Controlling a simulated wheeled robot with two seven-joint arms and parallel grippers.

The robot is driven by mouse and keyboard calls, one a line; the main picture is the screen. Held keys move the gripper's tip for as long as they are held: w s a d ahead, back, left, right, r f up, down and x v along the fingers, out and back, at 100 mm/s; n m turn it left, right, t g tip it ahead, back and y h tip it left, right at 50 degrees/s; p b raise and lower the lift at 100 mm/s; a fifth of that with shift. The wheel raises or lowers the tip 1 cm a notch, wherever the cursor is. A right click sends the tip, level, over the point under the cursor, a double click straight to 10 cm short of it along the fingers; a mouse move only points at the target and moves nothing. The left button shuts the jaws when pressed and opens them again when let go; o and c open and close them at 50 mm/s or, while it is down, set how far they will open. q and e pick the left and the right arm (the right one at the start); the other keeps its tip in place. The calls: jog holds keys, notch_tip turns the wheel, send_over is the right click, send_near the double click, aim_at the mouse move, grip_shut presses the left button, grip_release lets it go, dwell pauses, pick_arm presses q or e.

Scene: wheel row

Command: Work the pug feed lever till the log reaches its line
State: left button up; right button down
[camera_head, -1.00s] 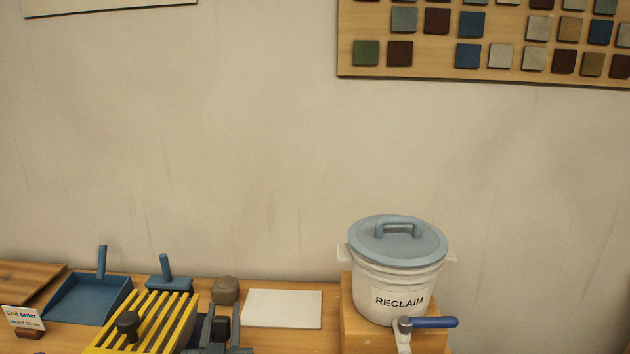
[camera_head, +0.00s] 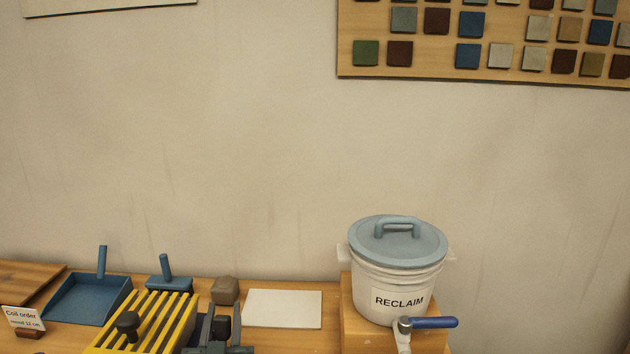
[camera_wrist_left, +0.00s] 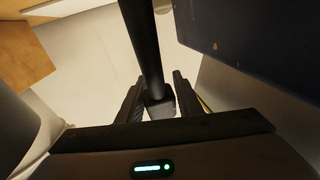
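A black lever bar (camera_wrist_left: 143,40) runs down the left wrist view to a dark block-like end (camera_wrist_left: 158,104) between my left gripper's fingers. My left gripper (camera_head: 221,337) is low in the head view, beside the yellow slatted grate (camera_head: 150,320), with a dark piece between its fingers. In the wrist view the gripper (camera_wrist_left: 158,98) has its fingers apart around the lever end, with a thin gap by the bar; firm contact does not show. A black knob (camera_head: 128,323) sits over the grate. The log and its line are not visible. My right gripper is out of view.
A white RECLAIM bucket (camera_head: 399,285) with a blue lid stands on a wooden block, a blue-handled valve (camera_head: 433,322) in front. A white slab (camera_head: 283,308), brown lump (camera_head: 225,290), blue tray (camera_head: 88,299) and "Coil order" card (camera_head: 22,318) lie on the bench.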

aim_at(221, 338)
pick_arm(q)
jog(key=shift+o, duration=1.4)
jog(key=shift+s, duration=0.1)
jog(key=shift+s+d+f+p, duration=0.1)
jog(key=shift+s+d+p, duration=0.1)
jog(key=shift+s, duration=0.95)
jog(key=shift+s+d+f+p, duration=0.1)
jog(key=shift+s+d+p, duration=0.1)
jog(key=shift+s, duration=0.95)
jog(key=shift+s+d+p, duration=0.1)
jog(key=shift+s+p, duration=0.1)
jog(key=shift+s, duration=0.95)
jog(key=shift+r, duration=0.1)
